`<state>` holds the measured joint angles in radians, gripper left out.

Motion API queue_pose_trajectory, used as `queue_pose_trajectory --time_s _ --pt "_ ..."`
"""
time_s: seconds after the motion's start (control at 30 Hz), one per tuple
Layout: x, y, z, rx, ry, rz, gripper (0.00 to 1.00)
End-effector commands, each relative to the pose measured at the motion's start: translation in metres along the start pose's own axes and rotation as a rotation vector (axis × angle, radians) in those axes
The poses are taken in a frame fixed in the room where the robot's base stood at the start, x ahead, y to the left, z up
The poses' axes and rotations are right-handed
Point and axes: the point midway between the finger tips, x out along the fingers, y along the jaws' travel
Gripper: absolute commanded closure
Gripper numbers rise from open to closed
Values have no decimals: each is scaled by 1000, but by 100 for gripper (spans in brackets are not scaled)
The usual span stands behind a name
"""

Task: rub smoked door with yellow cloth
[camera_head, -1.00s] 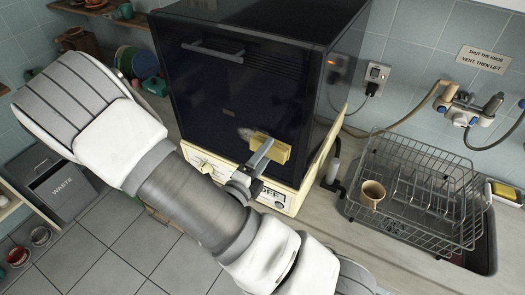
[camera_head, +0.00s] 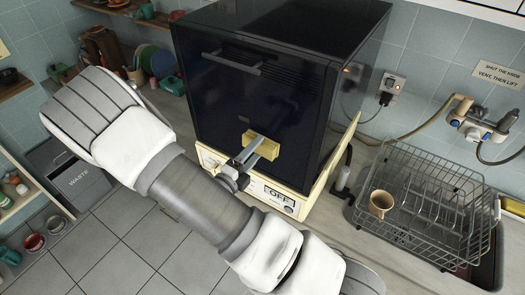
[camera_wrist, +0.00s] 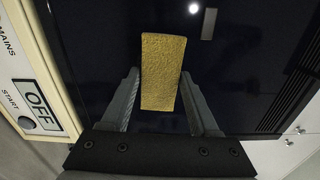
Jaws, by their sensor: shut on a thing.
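The smoked door (camera_head: 262,100) is the dark glossy front of a box-shaped appliance on the counter, with a long handle near its top. It fills the background of the wrist view (camera_wrist: 230,60). The yellow cloth (camera_head: 266,147) is a folded, textured pad against the lower part of the door. My gripper (camera_head: 252,151) is shut on the cloth. In the wrist view the cloth (camera_wrist: 162,72) stands out between the two fingers of my gripper (camera_wrist: 162,103). The door surface right behind the cloth is hidden.
A cream panel (camera_head: 276,197) marked OFF lies below the door, and a cream flap (camera_head: 335,160) juts out at its right. A wire dish rack (camera_head: 425,200) with a beige mug (camera_head: 381,203) stands right. A waste bin (camera_head: 78,180) stands left.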

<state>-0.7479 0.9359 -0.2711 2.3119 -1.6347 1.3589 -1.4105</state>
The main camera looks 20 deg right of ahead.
Motion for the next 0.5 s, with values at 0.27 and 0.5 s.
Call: queue_pose_trajectory --time_s 0.27,0.5 --pt "0 0 11 0 0 0 83" --pt "2 2 32 0 0 1 83"
